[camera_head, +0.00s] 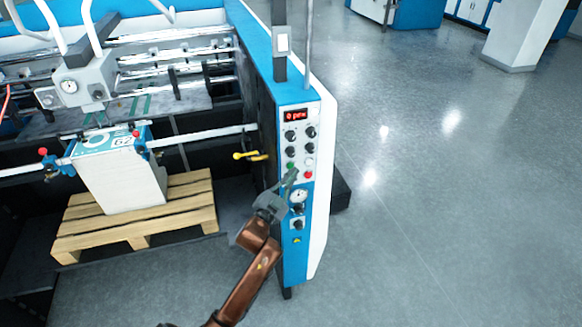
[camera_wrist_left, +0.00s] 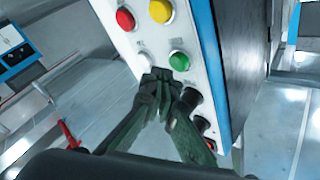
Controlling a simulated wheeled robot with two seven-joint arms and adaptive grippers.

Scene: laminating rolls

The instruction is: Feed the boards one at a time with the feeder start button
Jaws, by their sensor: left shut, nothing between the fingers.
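The control panel (camera_head: 284,222) has a red-lit display (camera_head: 295,115), which reads 0 and letters too small to be sure of. On it are a green button (camera_head: 290,165), a white button and a red button (camera_head: 308,174). The left wrist view shows the green button (camera_wrist_left: 179,60), white button (camera_wrist_left: 145,61), red button (camera_wrist_left: 125,18) and yellow button (camera_wrist_left: 160,11). My left gripper (camera_head: 291,176) is shut and empty, fingertips (camera_wrist_left: 163,84) close to the panel beside the green and white buttons; contact cannot be told. The board stack (camera_head: 122,182) stands at left. My right gripper is out of view.
The stack rests on a wooden pallet (camera_head: 190,205) inside the feeder, below the suction head (camera_head: 85,85). A yellow-handled lever (camera_head: 250,156) sticks out left of the panel. Open grey floor (camera_head: 450,210) lies to the right, with a white pillar (camera_head: 520,35) at the back.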

